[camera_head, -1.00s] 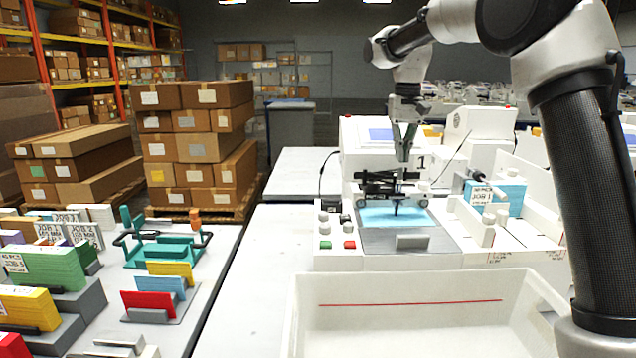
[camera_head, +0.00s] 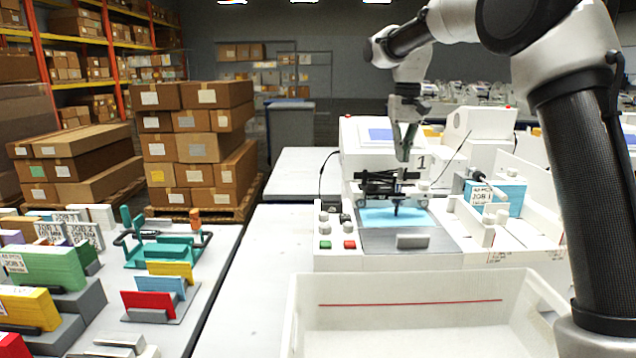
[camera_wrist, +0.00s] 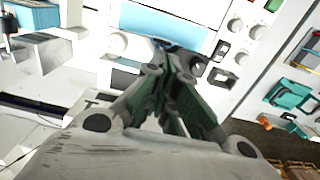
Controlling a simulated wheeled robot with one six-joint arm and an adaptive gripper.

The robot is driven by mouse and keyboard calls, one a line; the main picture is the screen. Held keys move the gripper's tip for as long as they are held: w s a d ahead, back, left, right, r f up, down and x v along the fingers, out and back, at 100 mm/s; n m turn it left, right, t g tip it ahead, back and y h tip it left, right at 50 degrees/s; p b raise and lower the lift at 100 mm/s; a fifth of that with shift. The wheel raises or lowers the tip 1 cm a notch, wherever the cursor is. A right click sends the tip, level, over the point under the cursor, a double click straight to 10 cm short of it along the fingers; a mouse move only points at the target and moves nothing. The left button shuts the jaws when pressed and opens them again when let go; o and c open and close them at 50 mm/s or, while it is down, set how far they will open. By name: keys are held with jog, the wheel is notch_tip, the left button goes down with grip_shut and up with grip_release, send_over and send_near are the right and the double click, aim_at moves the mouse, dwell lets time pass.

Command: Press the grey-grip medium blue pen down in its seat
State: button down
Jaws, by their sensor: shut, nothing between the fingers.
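The plotter (camera_head: 372,243) has a light-blue sheet (camera_head: 378,217) on its bed. A dark carriage (camera_head: 376,188) spans above the sheet. A slim dark-blue pen (camera_head: 397,208) stands upright in the carriage with its lower end over the sheet. Its grip colour and how deep it sits are too small to tell. My gripper (camera_head: 404,158) points down, shut and empty, just above the carriage and pen. I cannot tell whether it touches the pen's top. In the wrist view my gripper (camera_wrist: 172,75) covers the pen, and part of the light-blue sheet (camera_wrist: 165,27) shows beyond.
Green and red buttons (camera_head: 337,244) sit at the plotter's front left. A white bin (camera_head: 425,325) stands in front. A box of blue cards (camera_head: 508,198) is on the right. The left table holds a teal stand (camera_head: 165,252) and coloured cards. The strip of table between is clear.

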jog(key=shift+f, duration=1.05)
jog(key=shift+r, duration=0.15)
jog(key=shift+r, duration=2.85)
